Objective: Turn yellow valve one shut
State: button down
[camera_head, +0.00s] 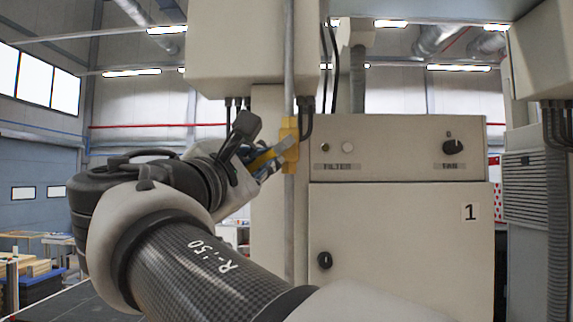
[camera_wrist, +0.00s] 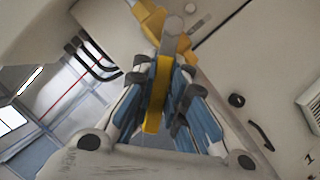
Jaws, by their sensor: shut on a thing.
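The yellow valve (camera_head: 290,140) sits on a vertical grey pipe (camera_head: 289,55) in front of the cabinet. In the wrist view its yellow body (camera_wrist: 151,18) is at the top. Its yellow handle (camera_wrist: 153,105) runs down between the fingers. My gripper (camera_head: 268,160) is left of the pipe in the head view and shut on the handle. In the wrist view the blue-sided fingers of my gripper (camera_wrist: 158,82) lie on both sides of the handle. The fingers partly hide the handle in the head view.
A beige cabinet (camera_head: 400,240) marked 1 stands behind and right of the pipe, with a FILTER label and a black FAN knob (camera_head: 452,147). A beige box (camera_head: 236,60) hangs above my gripper. Black cables (camera_head: 308,105) run close right of the valve.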

jog(key=m+p, duration=0.1)
jog(key=r+m+g+p, duration=0.1)
jog(key=m, duration=0.1)
jog(key=a+r+m+g+p, duration=0.1)
jog(key=shift+m+h, duration=0.4)
jog(key=shift+r+m+g+p, duration=0.3)
jog(key=shift+m+p, duration=0.15)
jog(key=shift+m, duration=0.25)
jog(key=shift+r+m+g+p, duration=0.25)
jog(key=shift+m+p, duration=0.2)
jog(key=shift+m, duration=0.25)
jog(key=shift+r, duration=0.1)
jog(key=c, duration=1.6)
grip_release()
